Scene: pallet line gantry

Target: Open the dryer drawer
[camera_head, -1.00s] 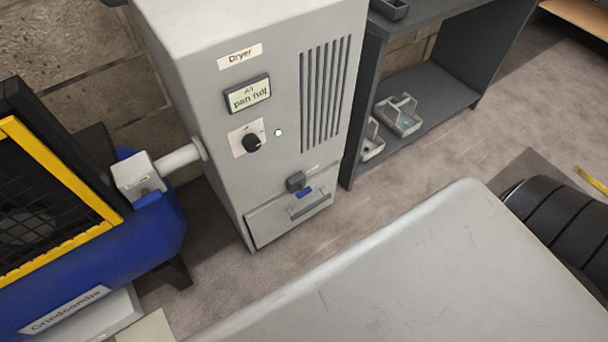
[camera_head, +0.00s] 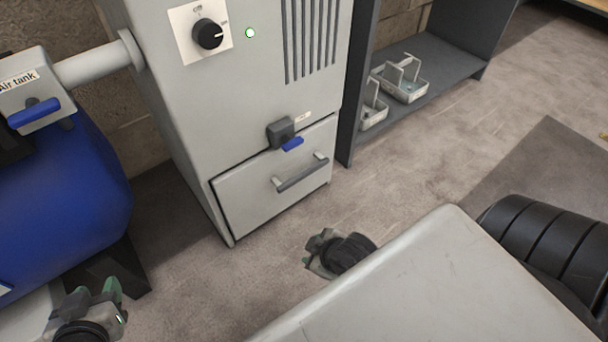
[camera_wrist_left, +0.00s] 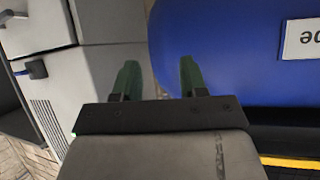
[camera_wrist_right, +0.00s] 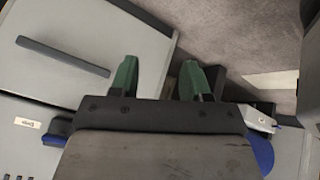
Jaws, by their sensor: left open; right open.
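The dryer (camera_head: 240,95) stands upright, with its drawer (camera_head: 245,195) low in the front. The drawer looks shut, with a dark seam around it. Its grey bar handle (camera_head: 302,175) is on the drawer front, which also fills the upper left of the right wrist view (camera_wrist_right: 62,56). A grey latch block (camera_head: 281,130) with a blue lever (camera_head: 292,144) sits at the drawer's top edge. My right gripper (camera_head: 314,252) is open and empty, in front of and below the handle, apart from it. My left gripper (camera_head: 97,292) is open and empty at the lower left, near the blue tank.
The blue air tank (camera_head: 60,190) stands left of the dryer, joined by a pipe (camera_head: 95,66). A dark shelf (camera_head: 450,85) with grey trays (camera_head: 402,82) is at right. A grey surface (camera_head: 430,285) and black ribbed thing (camera_head: 550,240) fill the lower right. Floor before the drawer is clear.

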